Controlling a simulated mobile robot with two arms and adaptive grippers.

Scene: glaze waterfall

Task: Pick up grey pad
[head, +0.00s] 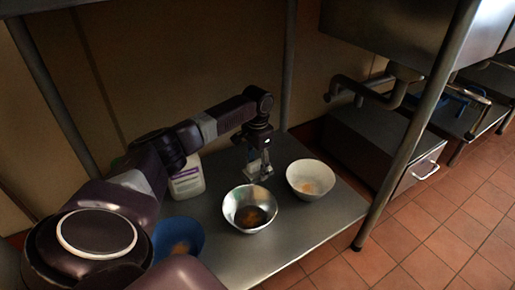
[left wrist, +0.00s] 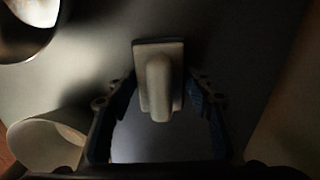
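The grey pad (left wrist: 159,84) shows in the left wrist view as a small rectangular block with a rounded raised handle along its middle. My left gripper (left wrist: 165,108) is open, with one finger on each side of the pad's near part. Dark gaps show between the fingers and the pad, so it is not gripped. In the head view my left gripper (head: 259,170) points down at the metal shelf, behind the metal bowl; the pad is mostly hidden there by the gripper. My right gripper is not in view.
A metal bowl (head: 249,196) with dark contents, a white bowl (head: 311,171) and a blue bowl (head: 178,243) stand on the metal shelf (head: 315,228). A white jug (head: 188,180) stands left of the gripper. A shelf post (head: 420,120) rises at the right.

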